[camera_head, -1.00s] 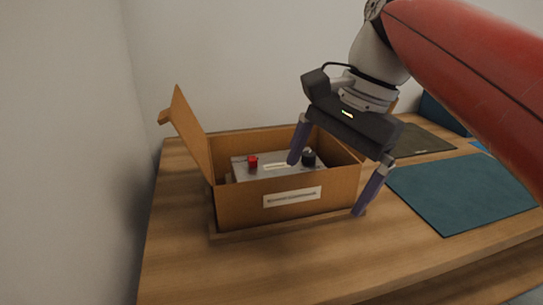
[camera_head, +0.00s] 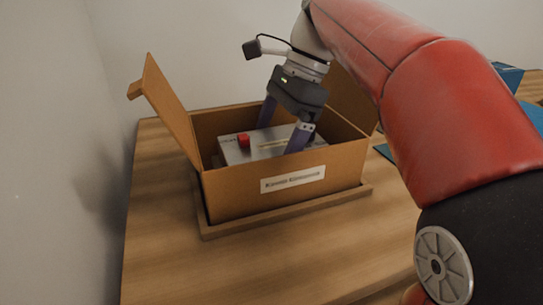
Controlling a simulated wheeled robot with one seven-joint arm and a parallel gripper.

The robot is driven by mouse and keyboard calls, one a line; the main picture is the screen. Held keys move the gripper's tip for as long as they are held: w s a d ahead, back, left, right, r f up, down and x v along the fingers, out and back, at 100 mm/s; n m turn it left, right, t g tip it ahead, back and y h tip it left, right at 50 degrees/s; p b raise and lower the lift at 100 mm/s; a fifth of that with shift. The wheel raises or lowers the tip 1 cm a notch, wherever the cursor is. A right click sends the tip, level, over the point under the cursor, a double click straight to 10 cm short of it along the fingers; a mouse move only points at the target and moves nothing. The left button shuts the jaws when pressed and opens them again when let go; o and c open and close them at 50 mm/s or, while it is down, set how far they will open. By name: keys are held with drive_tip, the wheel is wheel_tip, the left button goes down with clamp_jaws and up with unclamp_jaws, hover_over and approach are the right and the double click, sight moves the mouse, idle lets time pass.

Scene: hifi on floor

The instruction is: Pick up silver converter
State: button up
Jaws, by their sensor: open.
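The silver converter (camera_head: 234,154) lies inside an open cardboard box (camera_head: 235,195) on the wooden table. Its top shows a red knob (camera_head: 243,140) at the left and a pale label strip (camera_head: 271,144). My gripper (camera_head: 280,137) is open and points down into the box, over the converter. One finger is toward the back and one toward the front right. Part of the converter is hidden by the fingers and the box's front wall. I cannot tell whether the fingers touch it.
The box stands on a shallow wooden tray (camera_head: 290,213). Its left flap (camera_head: 169,110) stands up and outward, and another flap (camera_head: 351,98) rises behind my gripper at the right. A grey wall (camera_head: 50,150) is close on the left. The table front (camera_head: 270,265) is clear.

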sight(272, 141)
drive_tip(key=shift+x, duration=1.1)
drive_tip(key=shift+r, duration=0.1)
drive_tip(key=c, duration=1.5)
wheel_tip(272, 141, up, 10)
drive_tip(key=p, duration=0.3)
